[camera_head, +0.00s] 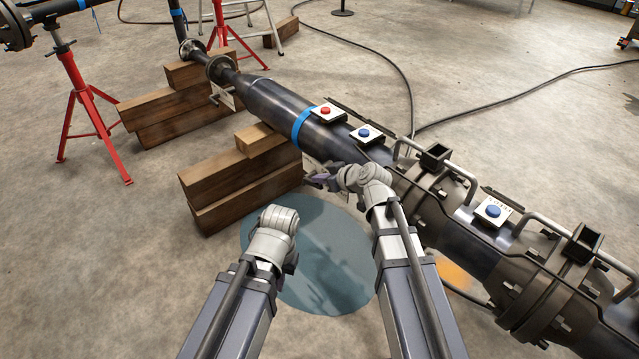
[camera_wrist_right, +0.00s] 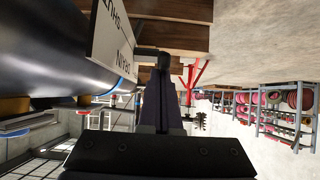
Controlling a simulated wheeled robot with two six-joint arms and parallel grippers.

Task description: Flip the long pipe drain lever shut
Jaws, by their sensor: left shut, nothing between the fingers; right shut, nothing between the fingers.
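The long dark pipe (camera_head: 272,103) with a blue band runs diagonally across the head view. My right gripper (camera_head: 318,179) is shut and empty, close against the pipe's near side below the blue band. In the right wrist view its closed fingers (camera_wrist_right: 160,88) reach up toward a short grey rod (camera_wrist_right: 148,52) beside a white plate (camera_wrist_right: 112,42) with the word DRAIN upside down. The rod may be part of the drain lever; fingertip contact cannot be told.
Wooden blocks (camera_head: 235,190) support the pipe left of my right gripper. A red button box (camera_head: 327,112) and blue button boxes (camera_head: 365,134) sit on top. Clamps with handles (camera_head: 435,175) stand at right. A blue-grey disc (camera_head: 325,285) lies on the floor.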

